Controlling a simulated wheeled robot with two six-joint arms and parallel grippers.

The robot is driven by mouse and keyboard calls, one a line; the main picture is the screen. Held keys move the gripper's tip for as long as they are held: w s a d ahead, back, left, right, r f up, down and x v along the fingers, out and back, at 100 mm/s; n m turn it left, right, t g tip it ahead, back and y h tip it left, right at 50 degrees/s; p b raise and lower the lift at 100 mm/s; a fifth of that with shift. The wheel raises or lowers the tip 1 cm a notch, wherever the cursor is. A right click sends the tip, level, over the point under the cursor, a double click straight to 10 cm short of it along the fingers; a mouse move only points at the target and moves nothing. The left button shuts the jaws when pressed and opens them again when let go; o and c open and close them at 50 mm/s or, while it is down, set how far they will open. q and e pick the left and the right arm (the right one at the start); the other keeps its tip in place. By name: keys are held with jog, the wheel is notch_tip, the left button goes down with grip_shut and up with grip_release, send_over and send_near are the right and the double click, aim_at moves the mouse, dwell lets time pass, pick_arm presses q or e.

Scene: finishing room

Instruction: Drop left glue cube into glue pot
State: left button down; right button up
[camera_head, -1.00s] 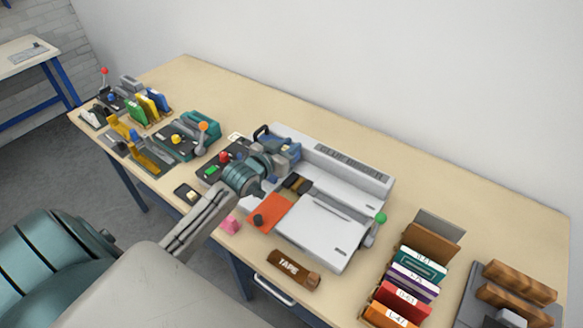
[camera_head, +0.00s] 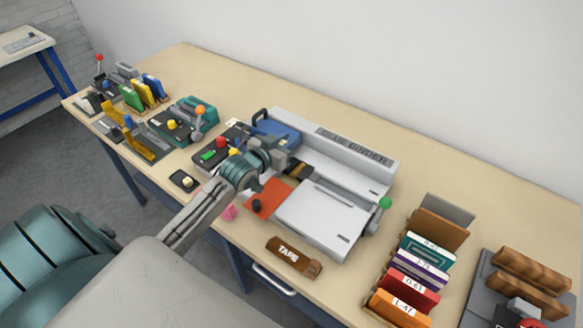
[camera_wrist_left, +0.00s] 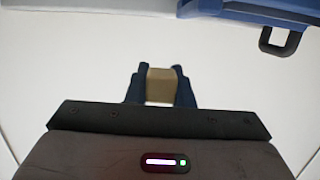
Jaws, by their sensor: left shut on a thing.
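My left gripper (camera_head: 284,153) is over the left part of the white glue binder (camera_head: 335,215), beside a blue part with a looped handle (camera_head: 274,130). In the left wrist view my left gripper (camera_wrist_left: 161,82) is shut on a tan glue cube (camera_wrist_left: 161,85), held between its two dark fingers. The blue part (camera_wrist_left: 240,10) lies at the top of that view. I cannot tell for sure which part is the glue pot; no opening shows. Another pale yellow cube (camera_head: 187,182) sits in a small black tray (camera_head: 178,177). My right gripper is not in view.
A brown tape block (camera_head: 293,257) lies at the bench's front edge. A book rack (camera_head: 440,232) and wooden blocks (camera_head: 525,280) stand to the right. A teal tool (camera_head: 203,113) stands left of the binder. The bench behind is clear.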

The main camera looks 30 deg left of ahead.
pick_arm(q)
jog(key=c, duration=1.2)
grip_release()
jog(key=shift+b+v, duration=0.55)
jog(key=shift+v, duration=4.9)
jog(key=shift+r, duration=0.1)
